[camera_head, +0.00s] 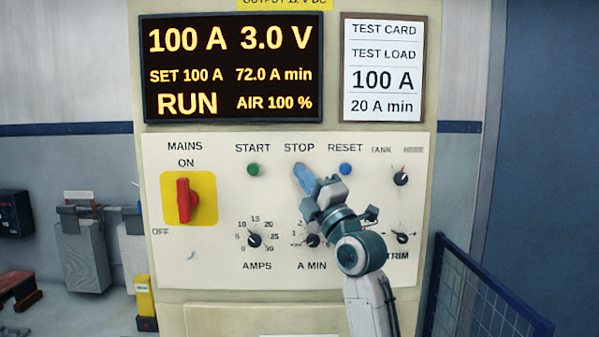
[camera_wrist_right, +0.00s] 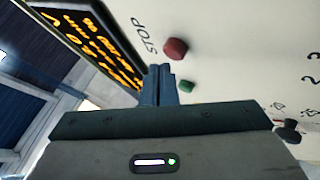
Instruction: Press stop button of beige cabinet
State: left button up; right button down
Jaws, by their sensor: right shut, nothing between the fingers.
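The beige cabinet (camera_head: 165,308) fills the middle of the head view, with its pale control panel (camera_head: 214,245) facing me. My right gripper (camera_head: 302,173) is shut and empty, its blue fingertips just below the STOP label. In the head view the gripper hides the stop button. In the right wrist view the red stop button (camera_wrist_right: 175,49) shows beside the STOP lettering, just beyond and right of the shut fingertips (camera_wrist_right: 158,68). A small gap shows in the picture; I cannot tell the depth. The display (camera_head: 232,68) reads RUN, 100 A, 3.0 V. My left gripper is out of view.
The green start button (camera_head: 253,169) is left of the gripper and the blue reset button (camera_head: 345,169) is right. A red mains switch (camera_head: 183,200) and black knobs (camera_head: 254,240) are on the panel. A blue mesh fence (camera_head: 480,300) stands at lower right.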

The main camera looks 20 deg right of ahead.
jog(key=shift+w, duration=0.25)
jog(key=shift+w+d+b, duration=0.2)
jog(key=shift+w+b, duration=0.25)
jog(key=shift+b, duration=0.1)
dwell(0.6)
jog(key=shift+s, duration=0.1)
jog(key=shift+s+a, duration=0.25)
jog(key=shift+s, duration=0.5)
jog(key=s, duration=0.2)
jog(key=s+a, duration=0.1)
jog(key=s, duration=0.1)
jog(key=shift+s+a, duration=0.2)
jog(key=shift+s, duration=0.2)
dwell(0.5)
